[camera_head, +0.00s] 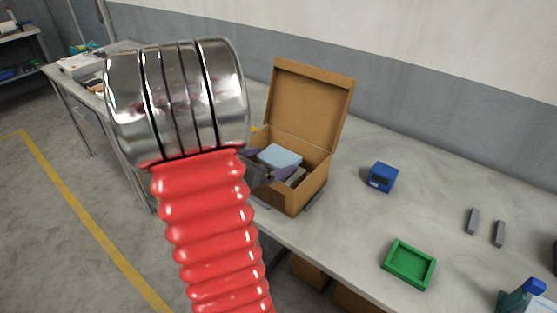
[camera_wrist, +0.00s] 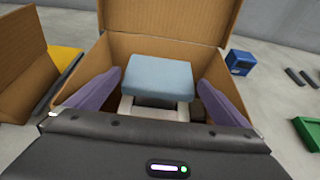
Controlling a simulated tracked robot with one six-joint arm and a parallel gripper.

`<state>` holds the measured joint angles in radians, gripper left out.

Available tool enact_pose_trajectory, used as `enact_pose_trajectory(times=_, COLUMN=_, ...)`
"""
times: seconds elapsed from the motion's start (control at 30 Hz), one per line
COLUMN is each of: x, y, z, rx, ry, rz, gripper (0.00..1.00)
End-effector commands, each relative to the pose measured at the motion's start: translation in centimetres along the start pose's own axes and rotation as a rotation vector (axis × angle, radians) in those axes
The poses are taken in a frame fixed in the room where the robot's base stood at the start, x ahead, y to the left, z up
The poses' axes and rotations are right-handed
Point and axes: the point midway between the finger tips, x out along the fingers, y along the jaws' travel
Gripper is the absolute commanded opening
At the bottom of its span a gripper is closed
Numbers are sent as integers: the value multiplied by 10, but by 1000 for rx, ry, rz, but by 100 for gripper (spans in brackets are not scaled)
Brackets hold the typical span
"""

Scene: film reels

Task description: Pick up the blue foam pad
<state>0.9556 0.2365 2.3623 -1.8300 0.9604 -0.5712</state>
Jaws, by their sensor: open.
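The light blue foam pad (camera_wrist: 160,76) lies inside an open cardboard box (camera_wrist: 222,56), on top of a whitish object (camera_wrist: 140,110) that it partly covers. The pad also shows in the head view (camera_head: 280,156), within the box (camera_head: 296,200). My gripper (camera_wrist: 158,100) is open, with one purple finger on each side of the pad and gaps between fingers and pad. In the head view my gripper (camera_head: 273,172) is at the near left side of the box, partly hidden by my red arm. The pad's underside is hidden.
A blue box-shaped device (camera_head: 382,177) stands right of the cardboard box. A green tray (camera_head: 409,265) and two grey bars (camera_head: 472,221) lie farther right on the table (camera_head: 350,235). The raised box lid (camera_head: 312,103) stands behind the pad. Another brown cardboard piece (camera_wrist: 30,60) is at left.

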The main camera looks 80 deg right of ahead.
Motion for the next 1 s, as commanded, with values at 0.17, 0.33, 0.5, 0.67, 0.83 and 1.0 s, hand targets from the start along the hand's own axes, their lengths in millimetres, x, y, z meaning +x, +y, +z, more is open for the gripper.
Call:
enact_pose_trajectory(times=0.17, x=24, y=0, z=-1, rx=0, ry=1, rz=-3, gripper=100)
enact_pose_trajectory(times=0.33, x=35, y=1, z=-1, rx=0, ry=1, rz=0, gripper=100)
enact_pose_trajectory(times=0.5, x=35, y=1, z=-1, rx=0, ry=0, rz=1, gripper=100)
enact_pose_trajectory(times=0.67, x=35, y=1, z=-1, rx=0, ry=0, rz=1, gripper=100)
enact_pose_trajectory(times=0.83, x=35, y=1, z=-1, rx=0, ry=0, rz=1, gripper=100)
enact_pose_trajectory(times=1.0, x=35, y=2, z=-1, rx=0, ry=0, rz=1, gripper=89)
